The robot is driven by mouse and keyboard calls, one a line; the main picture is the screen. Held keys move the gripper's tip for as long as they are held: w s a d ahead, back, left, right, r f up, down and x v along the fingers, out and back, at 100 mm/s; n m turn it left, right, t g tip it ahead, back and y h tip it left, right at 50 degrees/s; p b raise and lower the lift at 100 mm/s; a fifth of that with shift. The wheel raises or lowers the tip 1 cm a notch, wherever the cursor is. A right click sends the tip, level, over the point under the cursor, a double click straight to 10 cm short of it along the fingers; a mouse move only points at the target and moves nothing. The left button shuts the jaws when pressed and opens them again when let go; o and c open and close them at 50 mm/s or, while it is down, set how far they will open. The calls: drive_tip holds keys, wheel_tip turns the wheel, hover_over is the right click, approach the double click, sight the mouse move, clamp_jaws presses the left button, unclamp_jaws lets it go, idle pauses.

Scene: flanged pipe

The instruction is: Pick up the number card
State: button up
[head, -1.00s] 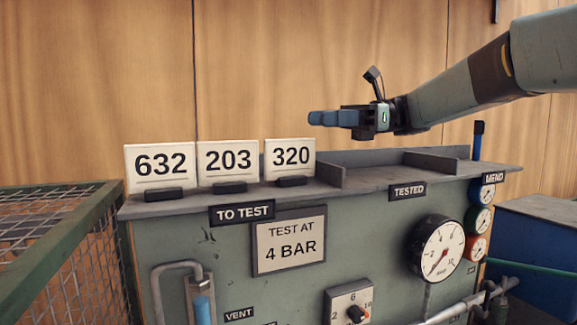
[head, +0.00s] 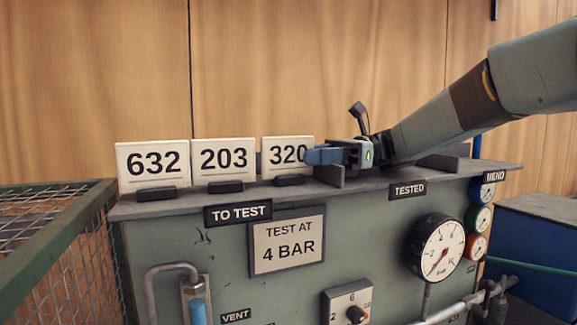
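Three white number cards stand upright in dark holders on the bench's shelf: 632 (head: 153,160), 203 (head: 223,159) and 320 (head: 283,153). My gripper (head: 290,157) is at the right side of card 320. One blue finger lies in front of that card's right edge and partly covers its last digit. A blue patch, seemingly the other finger, shows past the card's left edge, behind it. The fingers look spread with the card between them. Whether either touches it is hard to tell. The card still stands in its holder.
The TO TEST plate (head: 237,212) is below the cards. A low divider (head: 329,176) stands right of card 320, with the TESTED area (head: 409,190) beyond it. A wire mesh cage (head: 60,240) is at left. A gauge (head: 437,248) is on the bench front.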

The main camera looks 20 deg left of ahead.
sight(288, 174)
drive_tip(key=x, duration=0.5)
clamp_jaws()
idle(0.3)
